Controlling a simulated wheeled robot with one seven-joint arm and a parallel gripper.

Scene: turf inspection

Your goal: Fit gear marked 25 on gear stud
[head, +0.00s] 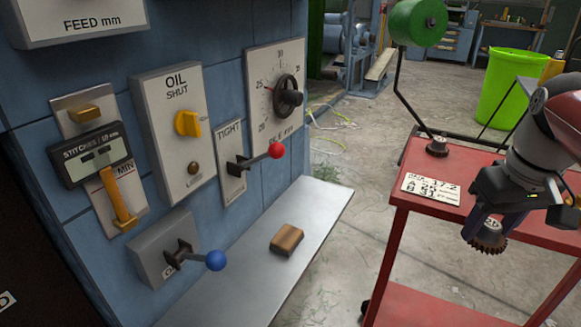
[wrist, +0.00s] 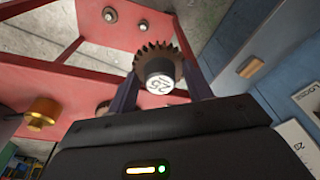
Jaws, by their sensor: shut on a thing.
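In the head view my gripper (head: 484,222) is at the right, pointing down beside the front edge of a red cart. It is shut on a dark toothed gear (head: 488,241), held in the air. In the wrist view the gear (wrist: 172,53) sits between the two fingers of my gripper (wrist: 160,85). Its pale hub face (wrist: 160,84) carries a number that looks like 25, turned on its side. I cannot identify the gear stud for certain in either view.
The red cart (head: 478,162) bears a number card (head: 431,187). A blue machine panel (head: 226,85) with levers and dials stands at the left. Its grey ledge (head: 330,200) holds a brown block (head: 287,239). Bare floor separates ledge and cart. A green bin (head: 508,88) stands behind.

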